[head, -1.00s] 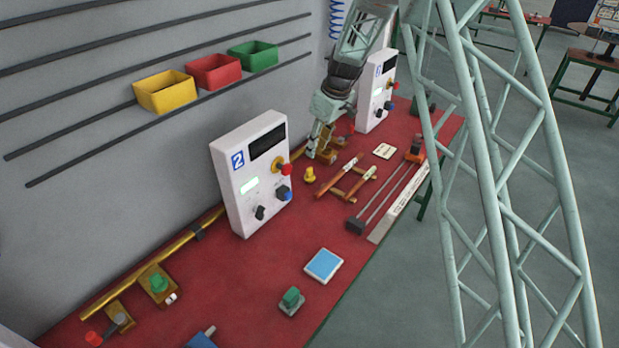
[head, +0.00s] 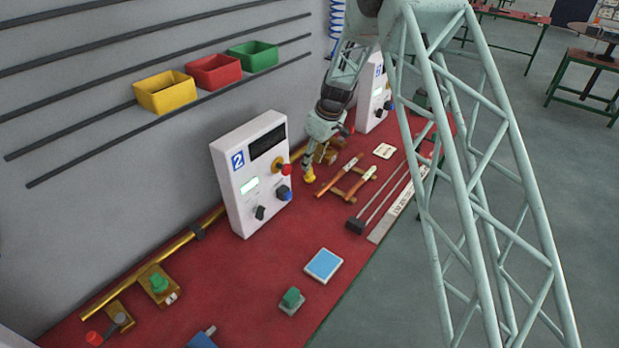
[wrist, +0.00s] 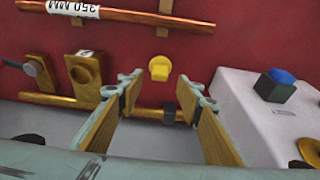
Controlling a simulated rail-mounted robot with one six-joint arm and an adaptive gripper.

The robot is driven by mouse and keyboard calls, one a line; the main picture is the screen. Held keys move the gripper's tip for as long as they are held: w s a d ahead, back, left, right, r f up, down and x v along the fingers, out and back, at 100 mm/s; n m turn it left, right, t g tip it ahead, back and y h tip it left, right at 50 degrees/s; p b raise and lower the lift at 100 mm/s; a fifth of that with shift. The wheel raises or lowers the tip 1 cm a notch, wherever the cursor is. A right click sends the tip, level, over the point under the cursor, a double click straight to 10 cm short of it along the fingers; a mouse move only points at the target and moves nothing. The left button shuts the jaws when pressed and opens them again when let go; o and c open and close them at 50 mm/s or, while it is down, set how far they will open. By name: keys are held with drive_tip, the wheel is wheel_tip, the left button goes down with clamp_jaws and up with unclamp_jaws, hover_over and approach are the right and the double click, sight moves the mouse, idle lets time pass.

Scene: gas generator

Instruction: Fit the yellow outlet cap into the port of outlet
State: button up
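The yellow cap (head: 309,175) stands on the red bench, right of the control box marked 2. In the wrist view the cap (wrist: 160,70) lies ahead of the gap between my fingertips, with bench visible around it. My gripper (wrist: 165,84) is open and empty, its two fingers on either side of the cap's line. In the head view my gripper (head: 309,158) is just above the cap; contact cannot be told there. A brass block with a round opening (wrist: 86,73) is left of my fingers in the wrist view; whether it is the outlet cannot be told.
The control box marked 2 (head: 245,180) stands close to the cap. A brass pipe (wrist: 150,113) runs below my fingertips in the wrist view. A labelled copper pipe (wrist: 130,13) lies beyond the cap. A blue square pad (head: 323,265) and a green-topped block (head: 291,300) lie nearer.

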sight(309, 175)
drive_tip(key=shift+f, duration=0.1)
drive_tip(key=shift+x, duration=2.5)
drive_tip(key=shift+c, duration=0.5)
drive_tip(key=c, duration=0.8)
